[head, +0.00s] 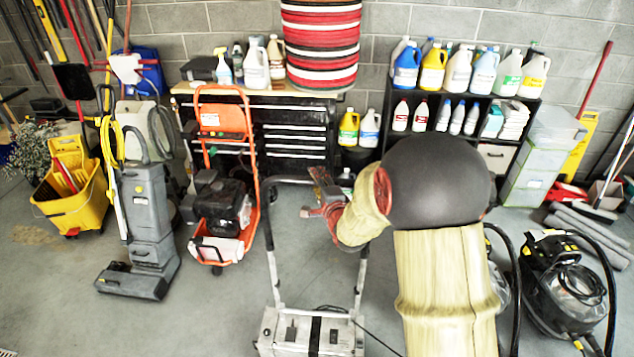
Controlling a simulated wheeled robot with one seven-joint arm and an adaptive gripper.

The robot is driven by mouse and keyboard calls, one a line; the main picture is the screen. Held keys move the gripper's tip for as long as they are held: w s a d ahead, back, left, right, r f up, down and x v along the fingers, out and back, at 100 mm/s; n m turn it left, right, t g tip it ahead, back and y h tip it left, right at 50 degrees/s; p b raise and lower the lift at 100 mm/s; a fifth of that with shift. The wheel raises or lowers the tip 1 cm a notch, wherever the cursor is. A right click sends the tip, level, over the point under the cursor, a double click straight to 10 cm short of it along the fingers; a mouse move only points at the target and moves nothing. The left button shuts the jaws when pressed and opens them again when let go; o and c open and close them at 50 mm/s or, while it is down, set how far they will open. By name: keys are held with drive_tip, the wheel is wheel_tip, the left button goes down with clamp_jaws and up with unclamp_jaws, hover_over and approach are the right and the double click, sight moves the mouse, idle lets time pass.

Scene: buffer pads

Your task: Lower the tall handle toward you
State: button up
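The tall handle (272,265) is a grey metal frame with two uprights and dark upper parts. It stands roughly upright in the lower middle of the head view. It rises from a low, boxy light-grey machine (290,335) with a dark stripe, cut off by the bottom edge. My gripper (319,180) is at the upper right part of the handle, overlapping it in the picture. Its fingers are small and blurred against the dark cabinet, so I cannot tell whether they are open or touch the handle. My arm hides part of the right upright's upper end.
An orange-framed machine (228,121) stands behind left, beside a grey upright floor cleaner (150,215) and a yellow mop bucket (85,200). A black vacuum (560,275) with hoses is at right. A black tool cabinet (290,138) and bottle shelves line the wall. Floor left of the handle is clear.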

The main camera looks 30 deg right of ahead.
drive_tip(key=shift+c, duration=1.1)
drive_tip(key=c, duration=0.7)
drive_tip(key=shift+f, duration=0.1)
clamp_jaws()
